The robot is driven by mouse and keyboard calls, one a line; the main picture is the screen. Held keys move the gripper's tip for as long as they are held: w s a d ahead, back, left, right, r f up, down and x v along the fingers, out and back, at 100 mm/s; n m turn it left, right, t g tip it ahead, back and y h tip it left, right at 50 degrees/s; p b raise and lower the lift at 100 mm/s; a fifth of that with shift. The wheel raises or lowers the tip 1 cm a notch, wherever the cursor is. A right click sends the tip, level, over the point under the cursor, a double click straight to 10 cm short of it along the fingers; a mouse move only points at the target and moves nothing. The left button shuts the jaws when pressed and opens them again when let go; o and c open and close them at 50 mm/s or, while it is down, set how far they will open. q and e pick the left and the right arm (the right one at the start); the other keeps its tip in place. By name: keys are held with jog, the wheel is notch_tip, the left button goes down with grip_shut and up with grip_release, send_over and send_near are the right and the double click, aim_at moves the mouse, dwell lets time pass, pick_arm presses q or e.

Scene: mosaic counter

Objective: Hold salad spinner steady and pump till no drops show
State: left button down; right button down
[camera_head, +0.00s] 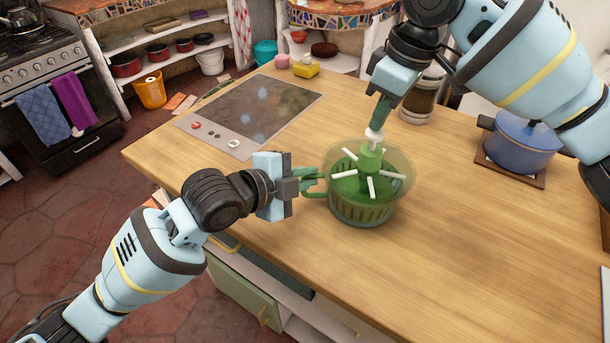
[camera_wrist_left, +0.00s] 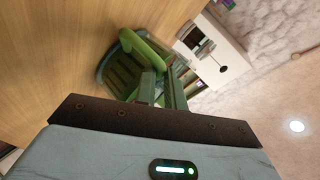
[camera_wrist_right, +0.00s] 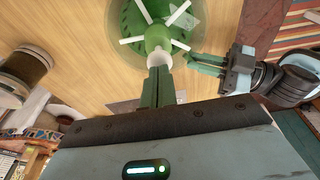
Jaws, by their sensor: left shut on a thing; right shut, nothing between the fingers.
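The salad spinner (camera_head: 369,209) stands upright on the wooden counter, with a clear bowl, a green basket inside and a green hub with white spokes. A green loop handle (camera_head: 314,193) sticks out from its left side. My left gripper (camera_head: 308,183) is shut on this handle, which also shows in the left wrist view (camera_wrist_left: 142,48). My right gripper (camera_head: 378,121) is shut and empty, pointing down at the white pump knob (camera_head: 374,136) on top of the hub. In the right wrist view its fingertips meet the knob (camera_wrist_right: 160,60). I cannot make out any drops.
A dark cooktop panel (camera_head: 255,108) is set in the counter behind left. A blue pot (camera_head: 521,145) stands on a board at the right, and a brown-filled jar (camera_head: 424,97) behind. A yellow sponge (camera_head: 305,68) lies at the back edge. The front right counter is clear.

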pick_arm(q)
jog(key=shift+f, duration=0.2)
pick_arm(e)
jog(key=shift+r, duration=3)
pick_arm(q)
jog(key=c, duration=1.4)
grip_release()
jog(key=shift+r, duration=0.1)
jog(key=shift+r, duration=0.1)
jog(key=v, duration=1.2)
jog(key=shift+w, duration=0.1)
